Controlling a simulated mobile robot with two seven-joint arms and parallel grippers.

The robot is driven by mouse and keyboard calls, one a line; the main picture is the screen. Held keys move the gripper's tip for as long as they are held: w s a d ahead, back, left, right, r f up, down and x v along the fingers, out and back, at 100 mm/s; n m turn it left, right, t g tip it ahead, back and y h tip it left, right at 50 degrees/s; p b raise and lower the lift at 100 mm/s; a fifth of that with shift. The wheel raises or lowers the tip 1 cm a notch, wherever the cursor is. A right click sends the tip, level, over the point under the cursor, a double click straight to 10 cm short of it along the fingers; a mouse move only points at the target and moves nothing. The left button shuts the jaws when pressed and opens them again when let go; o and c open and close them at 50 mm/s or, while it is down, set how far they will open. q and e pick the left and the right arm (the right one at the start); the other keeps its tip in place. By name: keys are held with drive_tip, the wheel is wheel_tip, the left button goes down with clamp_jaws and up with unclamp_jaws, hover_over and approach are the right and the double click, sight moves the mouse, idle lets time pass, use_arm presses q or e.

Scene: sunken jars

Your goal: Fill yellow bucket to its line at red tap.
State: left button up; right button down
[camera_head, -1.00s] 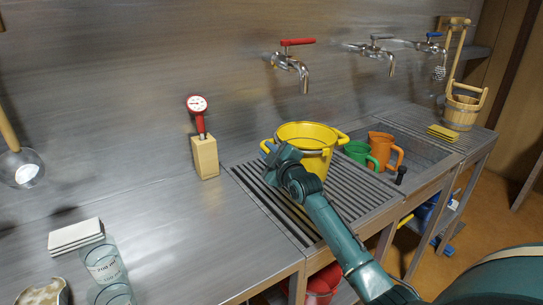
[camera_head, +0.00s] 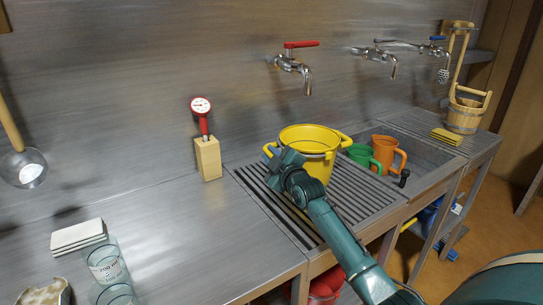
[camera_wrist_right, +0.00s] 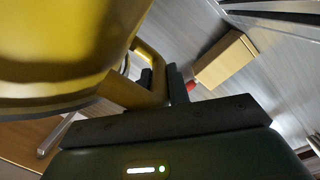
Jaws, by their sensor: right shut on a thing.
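The yellow bucket (camera_head: 318,146) stands upright on the slatted grate, below and slightly forward of the red tap. It fills the left of the right wrist view (camera_wrist_right: 65,45). My right gripper (camera_head: 272,154) is shut on the bucket's left side handle; the handle shows between its fingers in the wrist view (camera_wrist_right: 151,62). The red tap (camera_head: 290,64) is on the wall, its red lever (camera_head: 301,45) pointing right. No water stream shows under its spout. The bucket's line and water level cannot be made out. My left gripper is not in view.
A dial thermometer (camera_head: 201,106) stands in a wooden block (camera_head: 208,158) left of the grate (camera_head: 270,205). Green (camera_head: 361,154) and orange (camera_head: 384,155) jugs are in the sink at right. Glass beakers (camera_head: 106,262) stand at front left. The counter between is clear.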

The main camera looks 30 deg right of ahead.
drive_tip(key=shift+f, duration=0.6)
drive_tip(key=c, duration=1.5)
unclamp_jaws()
drive_tip(key=shift+d+f, duration=0.1)
drive_tip(key=shift+d, duration=0.05)
drive_tip(key=shift+o, duration=1.2)
drive_tip(key=s, duration=1.3)
drive_tip(key=shift+a+r, duration=0.25)
drive_tip(key=shift+a, duration=0.05)
